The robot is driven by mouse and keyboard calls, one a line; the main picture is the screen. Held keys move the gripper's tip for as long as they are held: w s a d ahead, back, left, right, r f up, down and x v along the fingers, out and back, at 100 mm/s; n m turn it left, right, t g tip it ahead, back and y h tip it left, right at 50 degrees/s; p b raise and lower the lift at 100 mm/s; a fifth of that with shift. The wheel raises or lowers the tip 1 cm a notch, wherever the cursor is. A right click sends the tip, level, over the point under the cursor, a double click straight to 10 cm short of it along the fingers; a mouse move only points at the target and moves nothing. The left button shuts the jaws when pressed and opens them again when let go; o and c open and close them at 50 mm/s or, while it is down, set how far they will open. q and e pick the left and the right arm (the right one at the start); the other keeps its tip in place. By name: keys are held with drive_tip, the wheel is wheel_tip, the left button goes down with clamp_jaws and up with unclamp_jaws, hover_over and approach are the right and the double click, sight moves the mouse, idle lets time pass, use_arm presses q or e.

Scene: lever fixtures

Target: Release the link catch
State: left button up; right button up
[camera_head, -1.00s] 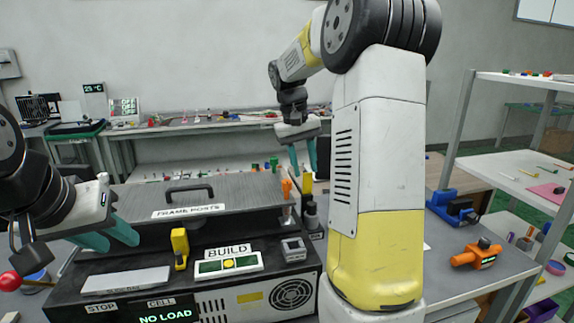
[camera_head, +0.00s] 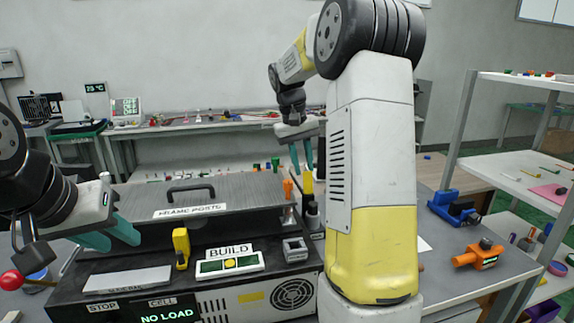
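A black machine (camera_head: 75,288) has a grey lid marked "FRAME PORTS" (camera_head: 150,195) with a dark handle. No label in view names the link catch, so I cannot tell which part it is. At the lid's right end stand an orange upright piece (camera_head: 288,188) and a yellow upright piece (camera_head: 307,186) on a dark base. My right gripper (camera_head: 302,168) points down just above the yellow piece, its teal fingers apart. I cannot tell whether they touch it. My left gripper (camera_head: 112,238) is open and empty over the machine's left side.
A yellow block-like lever (camera_head: 181,248), a "BUILD" panel (camera_head: 229,264) and a small grey box (camera_head: 295,249) sit on the machine's front ledge. A red ball knob (camera_head: 12,280) is at far left. Blue (camera_head: 455,208) and orange (camera_head: 478,254) devices stand on the right table.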

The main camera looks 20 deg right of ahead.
drive_tip(key=shift+o, duration=0.4)
wheel_tip(320, 180, up, 8)
drive_tip(key=a, duration=0.1)
drive_tip(key=shift+a+f, duration=0.2)
drive_tip(key=shift+a, duration=0.1)
drive_tip(key=s+a+f+t+y, duration=0.1)
drive_tip(key=s+a+t, duration=0.1)
drive_tip(key=s, duration=0.6)
drive_tip(key=s+a+f+t+y, duration=0.2)
drive_tip(key=s+a, duration=0.3)
drive_tip(key=s, duration=0.4)
drive_tip(key=s+a+f+n+t+y, duration=0.1)
drive_tip(key=s+a, duration=0.3)
drive_tip(key=s, duration=0.4)
drive_tip(key=shift+s+f+t, duration=0.15)
drive_tip(key=shift+f+t, duration=0.15)
drive_tip(key=shift+t, duration=0.3)
